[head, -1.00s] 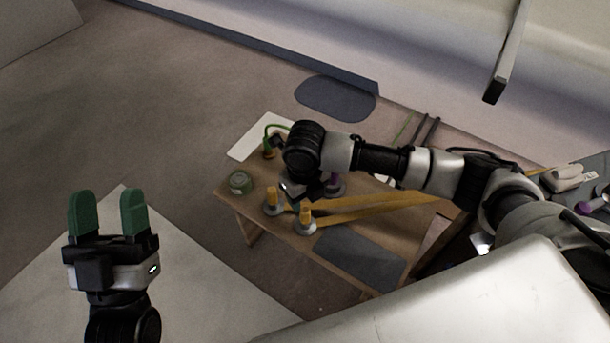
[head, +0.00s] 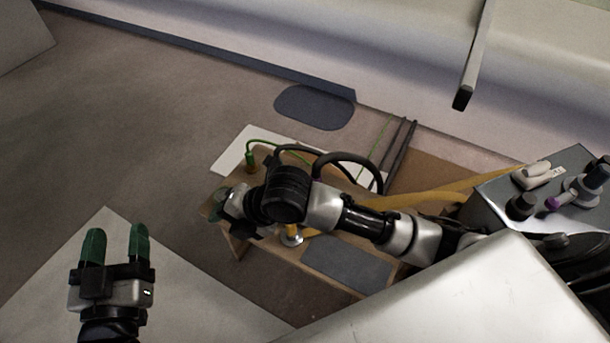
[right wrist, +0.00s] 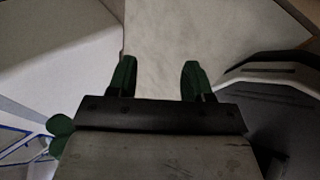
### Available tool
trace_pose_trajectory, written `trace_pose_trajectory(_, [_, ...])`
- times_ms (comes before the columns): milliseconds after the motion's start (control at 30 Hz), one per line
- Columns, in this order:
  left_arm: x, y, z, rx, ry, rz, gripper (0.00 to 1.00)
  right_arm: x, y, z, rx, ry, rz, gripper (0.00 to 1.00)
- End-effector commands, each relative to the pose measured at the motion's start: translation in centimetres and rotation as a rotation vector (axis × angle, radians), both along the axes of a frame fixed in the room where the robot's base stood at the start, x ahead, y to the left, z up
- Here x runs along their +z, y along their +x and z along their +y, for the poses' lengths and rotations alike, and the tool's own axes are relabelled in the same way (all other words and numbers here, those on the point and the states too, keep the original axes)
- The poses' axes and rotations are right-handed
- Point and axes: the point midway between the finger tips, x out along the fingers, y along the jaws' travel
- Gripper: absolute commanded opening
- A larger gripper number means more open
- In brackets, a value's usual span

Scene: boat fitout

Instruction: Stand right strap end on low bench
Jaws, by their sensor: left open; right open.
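The low bench (head: 233,240) is in the middle of the head view. An orange strap end (head: 291,234) on a round silver base stands upright on it, just beside my right wrist. The yellow strap (head: 425,197) runs to the right. Another strap end seen earlier is hidden behind my right arm; I cannot tell which is the right one. My right gripper is at the bench's left end, mostly hidden in the head view. In the right wrist view the right gripper (right wrist: 157,78) is open and empty. My left gripper (head: 115,252) is open and empty over the floor.
A green post (head: 250,160) with a green cord stands at the bench's back, by black hoses (head: 350,160). A dark grey pad (head: 347,262) lies on the bench front. A grey-topped surface (head: 493,193) with several fittings is at right. Floor at left is clear.

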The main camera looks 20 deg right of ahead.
Motion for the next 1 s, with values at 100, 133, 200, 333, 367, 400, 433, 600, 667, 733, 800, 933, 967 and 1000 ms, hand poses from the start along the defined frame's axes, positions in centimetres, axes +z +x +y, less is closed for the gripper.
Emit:
trace_pose_trajectory(100, [0.0,0.0,0.0,0.000,0.000,-0.001,0.56,3.5,-0.7,0.7,-0.362,0.446,0.096,0.50])
trace_pose_trajectory(133, [0.0,0.0,0.0,0.000,0.000,-0.001,0.56,4.5,-0.7,0.3,-0.448,0.558,0.121,0.50])
trace_pose_trajectory(200, [0.0,0.0,0.0,0.000,0.000,-0.001,0.56,6.5,-0.8,-1.6,-0.636,0.816,0.175,0.50])
trace_pose_trajectory(333, [0.0,0.0,0.0,0.000,0.000,-0.001,0.56,9.5,-1.7,-6.7,-0.892,1.242,0.241,0.50])
trace_pose_trajectory(367, [0.0,0.0,0.0,0.000,0.000,-0.001,0.56,9.9,-2.0,-7.9,-0.932,1.322,0.248,0.50])
trace_pose_trajectory(400, [0.0,0.0,0.0,0.000,0.000,-0.001,0.56,10.5,-2.5,-9.3,-0.972,1.417,0.253,0.50])
trace_pose_trajectory(433, [0.0,0.0,0.0,0.000,0.000,-0.001,0.56,10.9,-2.9,-10.3,-0.995,1.478,0.256,0.50])
trace_pose_trajectory(600, [0.0,0.0,0.0,0.000,0.000,-0.002,0.56,12.1,-4.4,-13.6,-1.050,1.680,0.256,0.50])
trace_pose_trajectory(667, [0.0,0.0,0.0,0.000,0.000,-0.002,0.56,12.3,-4.7,-14.0,-1.053,1.704,0.256,0.50])
trace_pose_trajectory(733, [0.0,0.0,0.0,0.000,0.000,-0.002,0.56,12.4,-4.7,-14.1,-1.053,1.714,0.257,0.50])
trace_pose_trajectory(800, [0.0,0.0,0.0,0.000,0.000,-0.002,0.56,12.4,-4.7,-14.1,-1.052,1.713,0.258,0.50])
trace_pose_trajectory(933, [0.0,0.0,0.0,0.000,0.000,-0.002,0.56,12.4,-4.7,-14.0,-1.052,1.712,0.259,0.50])
trace_pose_trajectory(967, [0.0,0.0,0.0,0.000,0.000,-0.002,0.56,12.4,-4.7,-14.0,-1.052,1.711,0.260,0.50])
trace_pose_trajectory(1000, [0.0,0.0,0.0,0.000,0.000,-0.002,0.56,12.4,-4.7,-14.0,-1.052,1.711,0.260,0.50])
